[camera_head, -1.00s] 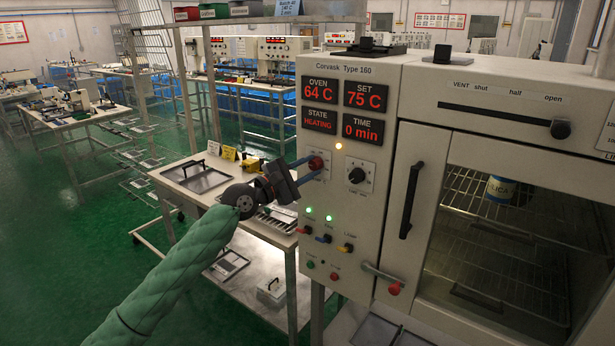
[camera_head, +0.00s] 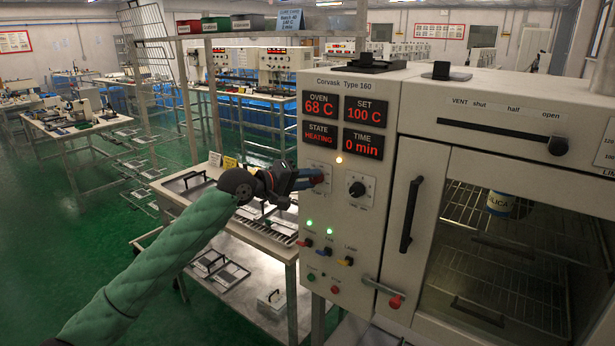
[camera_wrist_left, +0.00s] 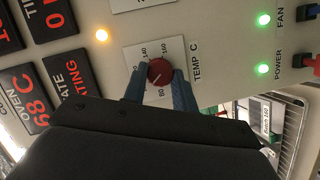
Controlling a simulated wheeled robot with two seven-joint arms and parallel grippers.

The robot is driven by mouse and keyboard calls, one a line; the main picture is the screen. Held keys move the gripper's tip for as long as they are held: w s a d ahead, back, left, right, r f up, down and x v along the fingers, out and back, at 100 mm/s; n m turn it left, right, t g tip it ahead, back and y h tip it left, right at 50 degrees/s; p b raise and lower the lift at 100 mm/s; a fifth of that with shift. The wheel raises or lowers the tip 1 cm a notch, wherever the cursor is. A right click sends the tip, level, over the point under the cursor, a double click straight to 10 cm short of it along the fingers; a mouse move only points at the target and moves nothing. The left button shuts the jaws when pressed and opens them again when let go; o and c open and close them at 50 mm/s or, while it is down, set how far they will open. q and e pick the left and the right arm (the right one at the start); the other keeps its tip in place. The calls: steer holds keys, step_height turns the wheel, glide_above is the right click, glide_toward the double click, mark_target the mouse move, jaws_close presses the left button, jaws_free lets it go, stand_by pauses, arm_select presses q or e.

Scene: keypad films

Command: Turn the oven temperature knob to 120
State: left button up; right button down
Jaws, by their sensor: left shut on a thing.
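The oven temperature knob (camera_wrist_left: 160,71) is dark red with a white pointer line, on a plate marked "TEMP C" in the left wrist view. My left gripper (camera_wrist_left: 161,88) is shut on it, one blue finger at each side. In the head view the same gripper (camera_head: 318,178) reaches the oven's panel (camera_head: 327,215) from the left and mostly hides the knob. The set display (camera_head: 366,110) reads 100 C, and the oven display (camera_head: 321,105) reads 68 C. The state display (camera_head: 319,133) reads HEATING. My right gripper is not in view.
A second, black knob (camera_head: 357,189) sits just right of the temperature knob. Below are coloured switches (camera_head: 326,251) and a red-tipped lever (camera_head: 395,301). The oven door handle (camera_head: 411,214) stands out further right. A side table with trays (camera_head: 270,228) lies under my left arm.

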arm_select(q)
steer(key=m+y+p, duration=0.1)
steer(key=m, duration=0.2)
steer(key=m+t+y+p, duration=0.1)
steer(key=m+y+p, duration=0.1)
steer(key=m, duration=0.1)
steer(key=shift+s+d+r+y+p, duration=0.15)
steer(key=shift+d+y+p, duration=0.05)
steer(key=shift+y+p, duration=0.1)
steer(key=shift+m+y+p, duration=0.4)
steer(key=shift+m+y, duration=0.1)
steer(key=shift+m, duration=0.4)
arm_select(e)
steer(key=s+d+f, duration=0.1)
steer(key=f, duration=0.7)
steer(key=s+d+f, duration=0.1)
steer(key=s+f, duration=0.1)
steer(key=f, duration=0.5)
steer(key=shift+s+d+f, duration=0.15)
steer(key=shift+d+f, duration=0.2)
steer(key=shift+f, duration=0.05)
arm_select(q)
steer(key=o, duration=1)
steer(key=shift+c, duration=0.2)
